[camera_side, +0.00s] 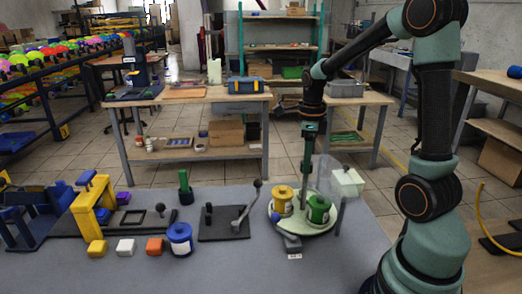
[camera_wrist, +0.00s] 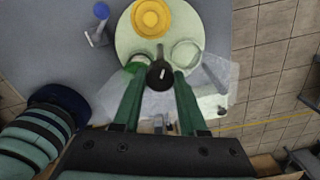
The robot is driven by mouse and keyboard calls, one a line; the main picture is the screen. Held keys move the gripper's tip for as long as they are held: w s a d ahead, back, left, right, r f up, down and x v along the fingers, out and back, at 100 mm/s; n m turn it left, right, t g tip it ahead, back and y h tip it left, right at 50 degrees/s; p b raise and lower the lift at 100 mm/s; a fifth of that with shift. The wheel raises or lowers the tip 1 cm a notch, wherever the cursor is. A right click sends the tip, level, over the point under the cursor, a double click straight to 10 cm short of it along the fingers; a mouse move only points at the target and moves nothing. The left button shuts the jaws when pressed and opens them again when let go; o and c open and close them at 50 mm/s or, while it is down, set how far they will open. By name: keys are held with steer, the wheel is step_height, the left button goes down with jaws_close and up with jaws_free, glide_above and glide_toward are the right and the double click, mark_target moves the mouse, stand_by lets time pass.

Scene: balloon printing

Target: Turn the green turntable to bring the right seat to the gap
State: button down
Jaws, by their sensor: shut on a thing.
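The pale green turntable (camera_side: 301,227) lies on the grey table, and its disc (camera_wrist: 125,38) fills the top of the wrist view. It carries a yellow pot (camera_side: 282,202), also seen in the wrist view (camera_wrist: 150,17), and a green pot (camera_side: 319,210), partly hidden by a finger in the wrist view. A pale, empty-looking ring seat (camera_wrist: 186,54) lies at the disc's right in the wrist view. My gripper (camera_side: 304,203) reaches down between the pots. In the wrist view its fingers (camera_wrist: 158,82) are shut on a black knob (camera_wrist: 161,73) at the disc's near edge.
Clear panels (camera_side: 330,176) and a pale box (camera_side: 347,183) stand close behind and right of the turntable. A lever on a black plate (camera_side: 224,224), a blue-white pot (camera_side: 180,239) and a yellow frame (camera_side: 85,215) stand left.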

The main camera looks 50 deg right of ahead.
steer(key=shift+d+r, duration=0.1)
steer(key=shift+d, duration=0.05)
steer(key=shift+c, duration=2.2)
jaws_free()
step_height(320, 180, up, 12)
steer(key=s+a+f+n+t, duration=0.1)
steer(key=s+a+n+t, duration=0.1)
steer(key=a+n, duration=0.6)
steer(key=s+a+f+n+t, duration=0.1)
steer(key=a+n, duration=0.8)
steer(key=n, duration=1.3)
steer(key=s+t, duration=0.1)
steer(key=t, duration=0.1)
steer(key=shift+s+f+n+t, duration=0.2)
steer(key=shift+f+n+t, duration=0.1)
steer(key=shift+f+n, duration=0.1)
